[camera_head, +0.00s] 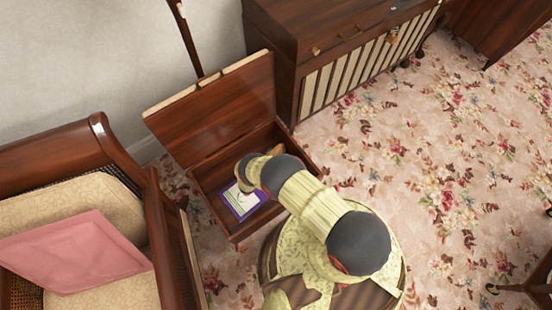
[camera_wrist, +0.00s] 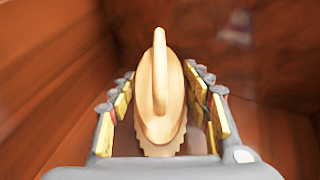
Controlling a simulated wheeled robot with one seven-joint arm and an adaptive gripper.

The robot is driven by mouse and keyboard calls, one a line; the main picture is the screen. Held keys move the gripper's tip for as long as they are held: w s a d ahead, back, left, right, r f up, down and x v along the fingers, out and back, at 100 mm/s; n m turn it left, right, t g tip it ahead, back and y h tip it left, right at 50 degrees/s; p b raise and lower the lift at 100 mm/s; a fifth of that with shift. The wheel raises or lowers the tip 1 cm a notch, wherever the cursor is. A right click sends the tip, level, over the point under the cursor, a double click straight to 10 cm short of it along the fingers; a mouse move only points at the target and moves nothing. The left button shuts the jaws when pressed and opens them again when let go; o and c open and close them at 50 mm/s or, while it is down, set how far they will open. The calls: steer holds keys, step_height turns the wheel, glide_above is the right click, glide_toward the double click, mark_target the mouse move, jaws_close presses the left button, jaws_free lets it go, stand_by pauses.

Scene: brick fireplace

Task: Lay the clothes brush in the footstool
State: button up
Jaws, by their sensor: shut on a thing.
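The footstool (camera_head: 233,233) is an open dark wooden box on the carpet in the head view, with its lid (camera_head: 212,118) raised at the back. My arm reaches over it from the lower right, and my gripper is over or inside the box; its fingertips are hidden there. In the wrist view my gripper (camera_wrist: 162,92) is shut on the clothes brush (camera_wrist: 159,112), a pale wooden oval with a raised handle. Reddish-brown wooden walls surround it in that view. I cannot tell whether the brush touches the bottom.
A purple-edged booklet (camera_head: 240,203) lies in the box. A cane-sided armchair (camera_head: 125,150) with a pink cushion (camera_head: 75,255) stands close on the left. A wooden cabinet (camera_head: 345,45) stands right behind. The floral carpet (camera_head: 450,150) on the right is mostly clear.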

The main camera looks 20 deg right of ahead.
steer(key=f, duration=0.1)
steer(key=f+b, duration=0.2)
steer(key=f, duration=0.1)
steer(key=shift+w+d, duration=0.25)
steer(key=shift+r, duration=0.1)
steer(key=o, duration=1.2)
steer(key=shift+c, duration=0.2)
steer(key=shift+o, duration=0.4)
